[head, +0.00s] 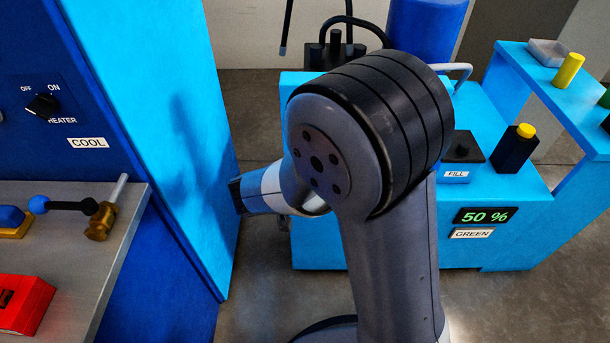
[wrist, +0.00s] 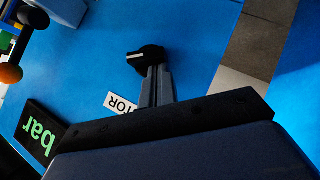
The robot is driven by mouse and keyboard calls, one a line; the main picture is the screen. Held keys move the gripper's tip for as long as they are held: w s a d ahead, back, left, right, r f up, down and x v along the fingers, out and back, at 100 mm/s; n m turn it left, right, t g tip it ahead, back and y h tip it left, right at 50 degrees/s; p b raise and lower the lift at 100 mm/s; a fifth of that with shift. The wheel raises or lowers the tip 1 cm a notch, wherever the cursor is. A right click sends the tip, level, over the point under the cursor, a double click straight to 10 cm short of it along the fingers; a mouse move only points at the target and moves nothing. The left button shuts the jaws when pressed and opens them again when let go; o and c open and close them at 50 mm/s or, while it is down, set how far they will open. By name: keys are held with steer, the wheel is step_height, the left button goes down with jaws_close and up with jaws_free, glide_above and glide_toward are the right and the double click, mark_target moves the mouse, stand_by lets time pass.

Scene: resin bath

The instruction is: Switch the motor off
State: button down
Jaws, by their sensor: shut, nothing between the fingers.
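The motor switch (wrist: 147,56) is a black rotary knob with a white pointer line on a blue panel in the wrist view. Its pointer points left in that picture. A white label (wrist: 122,103) beside it reads "TOR", its other letters hidden behind my gripper. My gripper (wrist: 158,72) is shut and empty, its fingertips right at the knob's lower edge in the picture. I cannot tell whether they touch it. In the head view my arm hides the motor switch, and I cannot make out the fingers there.
In the wrist view a "bar" display (wrist: 40,131) and an orange ball handle (wrist: 10,73) are at left. In the head view, a heater knob (head: 42,106), brass valve (head: 102,220) and red box (head: 22,303) are left; a "50 %" display (head: 485,215) and black bottle (head: 514,150) are right.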

steer(key=shift+f+b, duration=0.2)
steer(key=shift+b, duration=0.1)
steer(key=f+n+h+b, duration=0.1)
steer(key=h+b, duration=0.1)
steer(key=b, duration=0.1)
steer(key=f+n+t+h+b, duration=0.1)
steer(key=n+h+b, duration=0.1)
steer(key=n+t+h+b, duration=0.1)
steer(key=n+h+b, duration=0.1)
steer(key=b, duration=0.1)
steer(key=shift+a+f+h+b, duration=0.3)
steer(key=shift+f+h+b, duration=0.05)
steer(key=shift+f+h, duration=0.05)
steer(key=shift+a, duration=0.1)
